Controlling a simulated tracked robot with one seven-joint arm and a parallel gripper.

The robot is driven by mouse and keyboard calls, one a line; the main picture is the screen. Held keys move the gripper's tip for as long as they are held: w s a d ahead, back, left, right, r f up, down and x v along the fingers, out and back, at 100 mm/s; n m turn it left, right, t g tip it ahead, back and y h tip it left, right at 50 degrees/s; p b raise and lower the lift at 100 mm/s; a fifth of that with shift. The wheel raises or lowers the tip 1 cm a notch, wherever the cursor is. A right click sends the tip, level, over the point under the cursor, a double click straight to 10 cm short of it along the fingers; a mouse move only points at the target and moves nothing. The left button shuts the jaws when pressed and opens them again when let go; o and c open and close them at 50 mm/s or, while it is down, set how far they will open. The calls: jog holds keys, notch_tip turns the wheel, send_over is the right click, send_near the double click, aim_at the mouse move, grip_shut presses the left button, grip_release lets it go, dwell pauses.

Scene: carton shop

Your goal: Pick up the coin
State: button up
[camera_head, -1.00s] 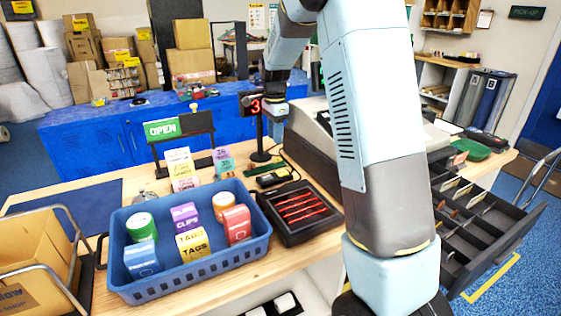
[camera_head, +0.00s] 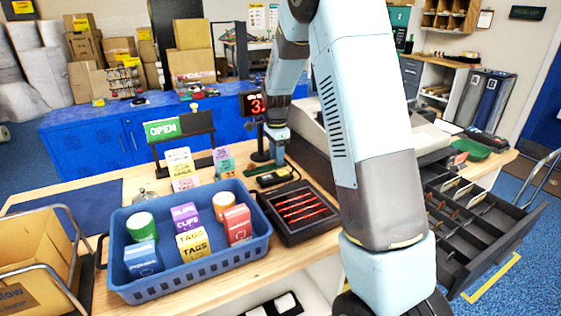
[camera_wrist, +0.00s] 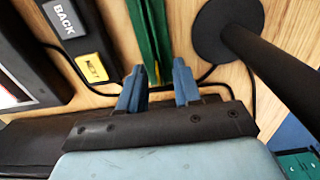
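I cannot make out the coin for certain. In the wrist view, a narrow yellowish sliver (camera_wrist: 157,72) shows in a long green holder (camera_wrist: 150,35), between my fingertips, and it is too small to identify. My gripper (camera_wrist: 158,84) has two blue fingers, set apart on either side of the lower end of the green holder. No object is visibly clamped between them. In the head view, my gripper (camera_head: 277,158) is low over the counter, beside the number display's post and behind the dark tray; its fingertips are hard to see there.
In the wrist view, a black post with a round base (camera_wrist: 228,35) stands close to the right finger, and a dark device labelled BACK (camera_wrist: 72,28) lies left. Cables run nearby. In the head view, a blue basket (camera_head: 190,270), dark tray (camera_head: 298,232) and open till drawer (camera_head: 500,237) surround the area.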

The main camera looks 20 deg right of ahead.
jog(key=shift+c, duration=0.5)
grip_shut()
jog(key=shift+r, duration=0.15)
jog(key=shift+r, duration=0.25)
notch_tip(320, 180, up, 2)
jog(key=shift+w+r, duration=0.1)
jog(key=shift+r, duration=0.05)
jog(key=s+r, duration=1)
jog(key=s, duration=0.4)
jog(key=shift+s, duration=0.15)
jog(key=shift+a, duration=0.15)
